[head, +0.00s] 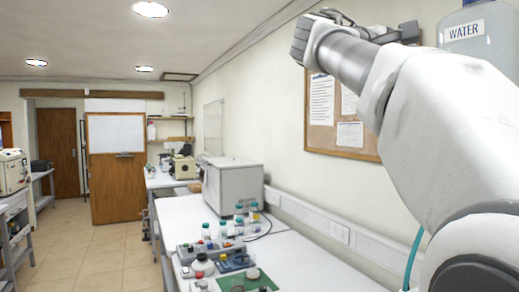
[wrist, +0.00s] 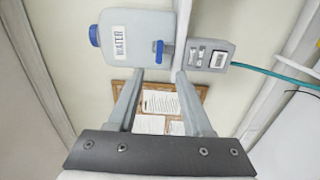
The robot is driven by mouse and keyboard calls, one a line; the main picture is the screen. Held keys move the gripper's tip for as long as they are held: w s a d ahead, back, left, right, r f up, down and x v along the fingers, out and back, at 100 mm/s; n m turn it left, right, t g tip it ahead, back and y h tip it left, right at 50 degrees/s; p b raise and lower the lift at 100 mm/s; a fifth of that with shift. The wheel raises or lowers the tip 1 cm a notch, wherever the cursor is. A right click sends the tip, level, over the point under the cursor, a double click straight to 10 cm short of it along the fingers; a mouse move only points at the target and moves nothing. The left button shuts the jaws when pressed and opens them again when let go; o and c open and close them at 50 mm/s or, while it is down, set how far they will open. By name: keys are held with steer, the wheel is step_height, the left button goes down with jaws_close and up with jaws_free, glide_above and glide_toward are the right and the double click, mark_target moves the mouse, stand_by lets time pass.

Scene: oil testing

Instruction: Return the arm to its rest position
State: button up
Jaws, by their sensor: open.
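My arm fills the right side of the head view, raised high beside the wall. In the head view its dark wrist end is at the top, and the fingers are not clearly made out there. In the wrist view my gripper (wrist: 160,78) is open, its two grey fingers apart with nothing between them. Beyond the fingers are the wall, a cork notice board (wrist: 200,90) with papers, and a water container (wrist: 135,38) with a blue cap and tap.
The white bench (head: 300,262) runs along the right wall. The water container (head: 482,38) is close behind my arm. The tiled floor (head: 90,245) at left is clear.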

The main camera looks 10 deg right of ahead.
steer(key=s+a+f+n+t+y, duration=0.1)
steer(key=a+f+y, duration=0.25)
steer(key=f, duration=0.75)
steer(key=s+a+f+t+y, duration=0.1)
steer(key=s+a+f+y, duration=0.3)
steer(key=f, duration=0.7)
steer(key=s+a+f+m+y, duration=0.1)
steer(key=s+a+f+y, duration=0.2)
steer(key=a+f, duration=0.2)
steer(key=s+a+f+m+g+y, duration=0.1)
steer(key=s+a+f+y, duration=0.2)
steer(key=f, duration=0.9)
steer(key=s+a+f+m+y, duration=0.2)
steer(key=s+a+f+y, duration=0.2)
steer(key=a+f, duration=0.3)
step_height(320, 180, down, 2)
steer(key=shift+s+a+f, duration=0.1)
steer(key=shift+s+a, duration=0.05)
steer(key=shift+s, duration=0.5)
